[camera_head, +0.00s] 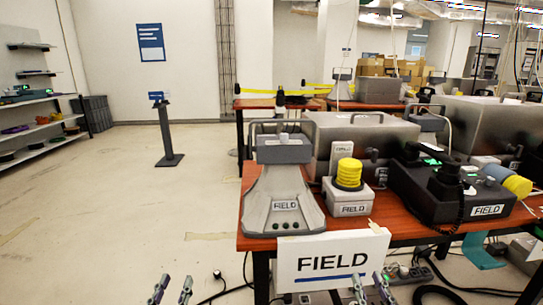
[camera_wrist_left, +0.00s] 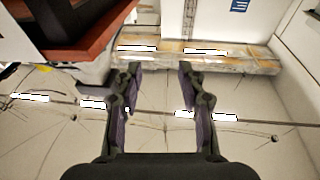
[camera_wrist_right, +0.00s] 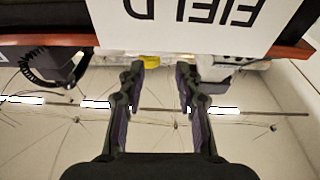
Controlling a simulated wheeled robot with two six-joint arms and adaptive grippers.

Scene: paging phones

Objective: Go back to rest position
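My left gripper (camera_head: 172,289) shows at the bottom of the head view, over the floor left of the table. In the left wrist view my left gripper (camera_wrist_left: 159,80) has its fingers apart with nothing between them. My right gripper (camera_head: 371,290) is at the bottom of the head view, in front of the white FIELD sign (camera_head: 333,260). In the right wrist view my right gripper (camera_wrist_right: 160,78) is open and empty, with the FIELD sign (camera_wrist_right: 190,22) upside down beyond it.
The red-brown table (camera_head: 232,224) holds a grey FIELD paging unit (camera_head: 283,190), a yellow-topped FIELD box (camera_head: 349,208) and a black FIELD phone (camera_head: 425,201). Cables and a power strip (camera_head: 408,275) lie on the floor below. Floor at left is clear up to the shelves (camera_head: 40,128) and a sign stand (camera_head: 166,135).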

